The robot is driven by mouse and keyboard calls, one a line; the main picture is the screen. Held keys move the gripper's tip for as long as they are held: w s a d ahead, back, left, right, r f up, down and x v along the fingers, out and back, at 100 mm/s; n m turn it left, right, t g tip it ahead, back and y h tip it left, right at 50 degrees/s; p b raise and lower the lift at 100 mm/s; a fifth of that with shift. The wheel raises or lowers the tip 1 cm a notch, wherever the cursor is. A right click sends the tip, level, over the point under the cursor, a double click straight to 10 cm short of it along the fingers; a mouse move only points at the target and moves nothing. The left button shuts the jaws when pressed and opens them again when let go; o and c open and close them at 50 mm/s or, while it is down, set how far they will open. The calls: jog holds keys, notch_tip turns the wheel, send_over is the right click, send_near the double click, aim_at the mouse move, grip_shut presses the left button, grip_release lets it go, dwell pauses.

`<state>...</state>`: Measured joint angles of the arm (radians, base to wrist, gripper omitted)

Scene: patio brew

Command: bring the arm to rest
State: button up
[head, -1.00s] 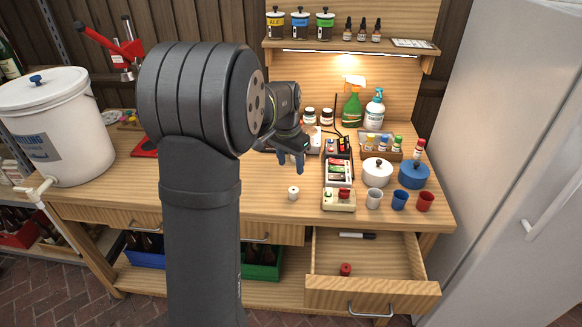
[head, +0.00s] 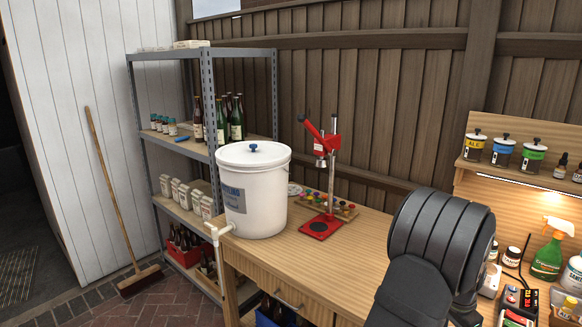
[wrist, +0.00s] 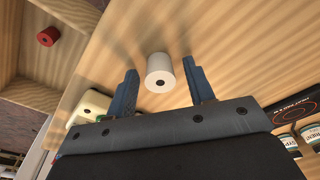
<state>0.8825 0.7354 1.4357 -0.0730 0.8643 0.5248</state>
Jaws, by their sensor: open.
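My gripper (wrist: 160,88) shows in the wrist view with its two blue fingers spread apart. It is open and holds nothing. A white cylinder with a dark centre hole (wrist: 160,72) stands on the wooden bench (wrist: 225,40), seen between and beyond the fingertips. I cannot tell how far the fingers are above it. In the head view my arm fills the lower right and the gripper is out of sight.
A white bucket (head: 255,195) and a red capper (head: 322,222) stand on the bench's left part. Green spray (head: 548,258) and white bottles stand at the right. A metal shelf (head: 207,120) holds bottles. A red cap-like piece (wrist: 47,36) lies in the open drawer.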

jog(key=shift+r, duration=1.95)
